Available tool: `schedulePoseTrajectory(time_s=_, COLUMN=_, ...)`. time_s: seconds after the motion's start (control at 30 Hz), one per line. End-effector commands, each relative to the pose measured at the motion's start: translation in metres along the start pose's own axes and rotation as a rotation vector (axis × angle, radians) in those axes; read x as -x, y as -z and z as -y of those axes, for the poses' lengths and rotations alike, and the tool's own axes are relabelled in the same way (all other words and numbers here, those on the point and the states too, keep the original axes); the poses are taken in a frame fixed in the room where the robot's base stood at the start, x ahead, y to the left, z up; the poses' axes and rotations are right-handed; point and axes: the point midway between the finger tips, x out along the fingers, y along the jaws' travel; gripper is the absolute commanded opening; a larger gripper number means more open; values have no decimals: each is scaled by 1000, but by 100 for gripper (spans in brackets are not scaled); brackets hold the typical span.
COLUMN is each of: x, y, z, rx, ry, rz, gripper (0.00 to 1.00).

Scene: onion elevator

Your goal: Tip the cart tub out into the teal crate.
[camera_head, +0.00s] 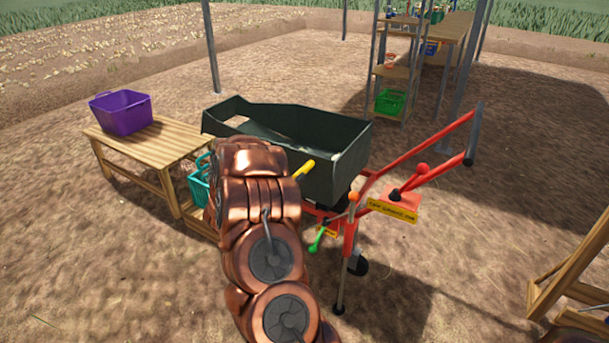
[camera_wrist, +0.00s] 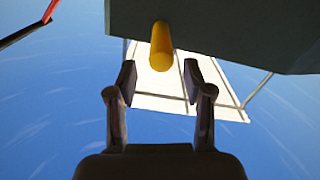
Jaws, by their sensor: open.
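The dark green cart tub (camera_head: 345,165) sits on a red-framed cart (camera_head: 350,235) and looks roughly level. I see only part of its inside, with no load visible there. A yellow handle (camera_head: 304,171) sticks out from its near side. The teal crate (camera_head: 199,182) is low beside the wooden table, mostly hidden behind my copper arm. My gripper (camera_wrist: 160,95) is open in the wrist view, its fingers apart below the yellow handle (camera_wrist: 161,48), not closed on it. The tub (camera_wrist: 230,30) fills the top of that view. In the head view my arm hides the gripper.
A purple basket (camera_head: 121,112) stands on a wooden table (camera_head: 150,145) at the left. The cart's red handlebar (camera_head: 430,150) and a green-tipped lever (camera_head: 318,238) are on the right. Metal posts and a shelf with a green crate (camera_head: 390,102) stand behind. Bare soil lies in front.

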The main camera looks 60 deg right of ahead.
Motion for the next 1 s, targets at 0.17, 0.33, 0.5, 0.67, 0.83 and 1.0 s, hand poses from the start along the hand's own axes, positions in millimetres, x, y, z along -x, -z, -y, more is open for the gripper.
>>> schedulePoseTrajectory(time_s=0.17, x=-1, y=-8, z=1, rx=0, ry=-2, rz=0, gripper=51)
schedulePoseTrajectory(time_s=0.33, x=-3, y=-8, z=1, rx=0, ry=-2, rz=0, gripper=51)
schedulePoseTrajectory(time_s=0.5, x=-12, y=-9, z=1, rx=1, ry=-3, rz=-1, gripper=51)
schedulePoseTrajectory(time_s=0.67, x=-25, y=-9, z=1, rx=0, ry=-3, rz=1, gripper=51)
schedulePoseTrajectory(time_s=0.83, x=-39, y=-9, z=0, rx=-1, ry=-5, rz=0, gripper=51)
schedulePoseTrajectory(time_s=1.0, x=-53, y=-8, z=0, rx=0, ry=-4, rz=-2, gripper=51)
